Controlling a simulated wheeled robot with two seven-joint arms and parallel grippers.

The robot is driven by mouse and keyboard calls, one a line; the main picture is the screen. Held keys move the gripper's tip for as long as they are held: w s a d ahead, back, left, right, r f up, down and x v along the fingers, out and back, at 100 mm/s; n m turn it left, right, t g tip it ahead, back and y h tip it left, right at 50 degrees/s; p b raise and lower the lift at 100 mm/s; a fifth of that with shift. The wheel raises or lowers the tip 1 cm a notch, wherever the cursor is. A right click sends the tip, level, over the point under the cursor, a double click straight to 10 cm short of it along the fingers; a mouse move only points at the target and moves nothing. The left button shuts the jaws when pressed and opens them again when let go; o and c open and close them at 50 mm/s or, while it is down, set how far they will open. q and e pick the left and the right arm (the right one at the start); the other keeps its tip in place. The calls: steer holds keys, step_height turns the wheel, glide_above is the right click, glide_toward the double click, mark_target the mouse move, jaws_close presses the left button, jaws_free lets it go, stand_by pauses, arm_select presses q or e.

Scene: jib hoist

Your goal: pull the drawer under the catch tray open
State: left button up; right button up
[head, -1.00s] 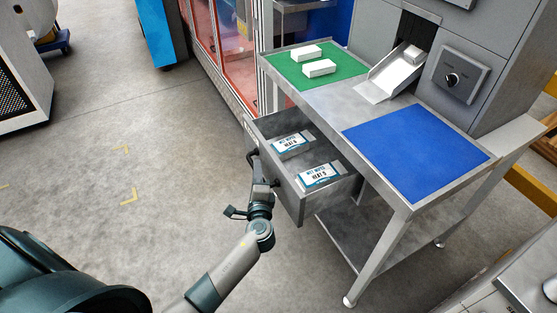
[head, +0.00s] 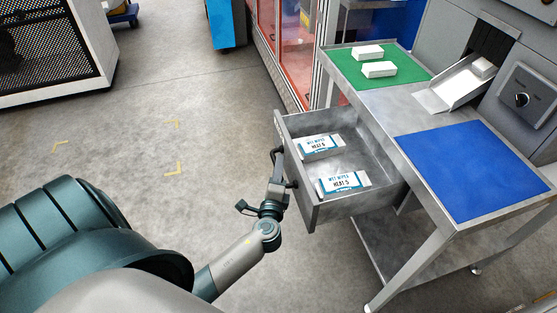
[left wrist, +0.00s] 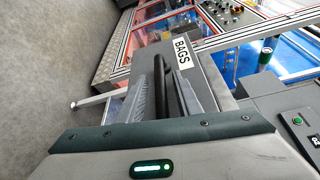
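The grey drawer (head: 308,207) stands well out from under the metal worktop (head: 392,98), in the head view. Its dark bar handle (head: 277,156) is on the front face. My left gripper (head: 280,174) is at this handle. A BAGS label (left wrist: 182,52) is on the drawer front there. Two wet wipes packs, one farther (head: 319,145) and one nearer (head: 342,183), lie in the drawer. My right gripper is not in view.
A green mat (head: 345,63) with two white boxes and a blue mat (head: 465,170) lie on the worktop. A metal chute (head: 455,88) holding a white box slopes onto it. The floor (head: 215,130) left of the drawer is clear.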

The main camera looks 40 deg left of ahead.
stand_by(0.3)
